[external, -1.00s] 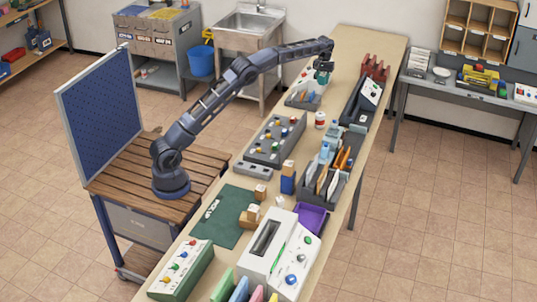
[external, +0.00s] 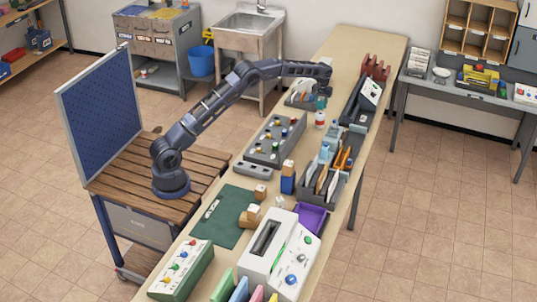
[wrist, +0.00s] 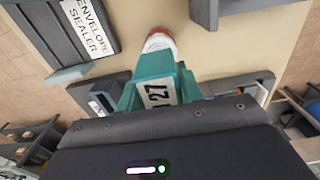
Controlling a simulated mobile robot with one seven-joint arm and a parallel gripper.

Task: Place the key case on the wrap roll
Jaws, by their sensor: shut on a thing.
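A teal key case (wrist: 158,94) with a white label ending in "27" is in my gripper (external: 323,90), at the middle of the wrist view. My gripper is shut on it; where the fingers meet it is hard to make out. The likely wrap roll is a small white cylinder with a red band (external: 320,119), standing on the long table. It also shows beyond the case in the wrist view (wrist: 159,42), partly hidden by the case. In the external view my gripper is above and slightly behind the roll, apart from it.
A grey tray with papers (external: 300,96) lies left of my gripper. A dark envelope sealer unit (external: 352,108) stands to the right. A grey board with coloured knobs (external: 274,140) and an organiser with envelopes (external: 325,180) are nearer the camera. The table's far end (external: 370,48) is mostly clear.

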